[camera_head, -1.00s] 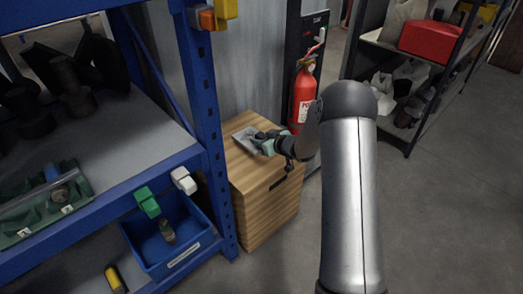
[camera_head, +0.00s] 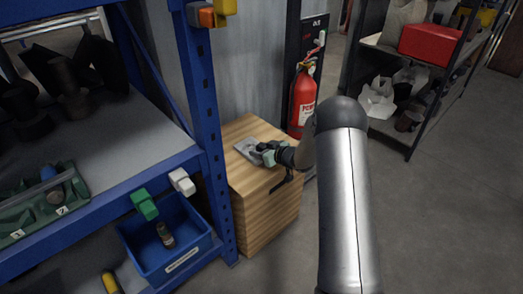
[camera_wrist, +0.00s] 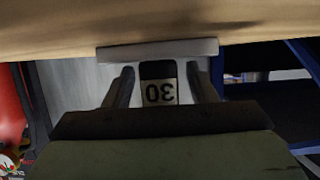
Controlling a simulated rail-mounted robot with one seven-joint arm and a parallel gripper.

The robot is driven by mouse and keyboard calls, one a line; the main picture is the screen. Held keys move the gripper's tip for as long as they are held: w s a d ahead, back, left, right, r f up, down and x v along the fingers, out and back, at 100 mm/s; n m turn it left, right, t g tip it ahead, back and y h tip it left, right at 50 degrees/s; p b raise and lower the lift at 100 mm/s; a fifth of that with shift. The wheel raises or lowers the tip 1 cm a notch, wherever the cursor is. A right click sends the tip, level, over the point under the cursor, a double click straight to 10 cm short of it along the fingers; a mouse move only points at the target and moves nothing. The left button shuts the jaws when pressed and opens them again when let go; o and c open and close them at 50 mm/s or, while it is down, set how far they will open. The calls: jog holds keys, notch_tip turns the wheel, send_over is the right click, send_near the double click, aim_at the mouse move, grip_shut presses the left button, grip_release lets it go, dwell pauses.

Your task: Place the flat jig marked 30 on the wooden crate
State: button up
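The flat grey jig (camera_head: 247,148) is at the top of the wooden crate (camera_head: 265,215), near its back left part. In the wrist view the jig (camera_wrist: 160,50) shows as a thin grey bar, with an upside-down label 30 facing me. My gripper (camera_head: 262,153) is at the jig's right side, low over the crate top. In the wrist view its two fingers (camera_wrist: 160,80) flank the label and reach the bar, and they appear shut on the jig. The crate top (camera_wrist: 60,28) lies along the bar; whether the jig's full underside touches it is hidden.
A fire extinguisher (camera_head: 303,98) stands behind the crate. A blue rack (camera_head: 208,110) with a blue bin (camera_head: 165,250) is close on the left. A grey shelf (camera_head: 425,75) with a red box (camera_head: 432,42) is at the back right. Floor at the right is clear.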

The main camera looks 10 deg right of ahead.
jog(key=shift+r, duration=0.1)
jog(key=shift+r, duration=0.2)
jog(key=s+d+r+m+g+h+p, duration=0.1)
jog(key=s+d+r+h+p, duration=0.1)
jog(key=s+d+r+h, duration=0.25)
jog(key=s+d+r+m+g+h+p, duration=0.1)
jog(key=s+d+r, duration=0.35)
jog(key=s, duration=0.35)
jog(key=s+a+r+m+g, duration=0.1)
jog(key=s+a+r+g, duration=0.1)
jog(key=s, duration=0.9)
jog(key=s+a+r+m+g+h, duration=0.1)
jog(key=s+a+r+m+g, duration=0.1)
jog(key=s, duration=1)
jog(key=s+a+r+m+g, duration=0.1)
jog(key=s+a+g, duration=0.3)
jog(key=s, duration=0.7)
jog(key=shift+s+r+g+h, duration=0.15)
jog(key=shift+r+g+h, duration=0.2)
jog(key=shift+r+g, duration=0.6)
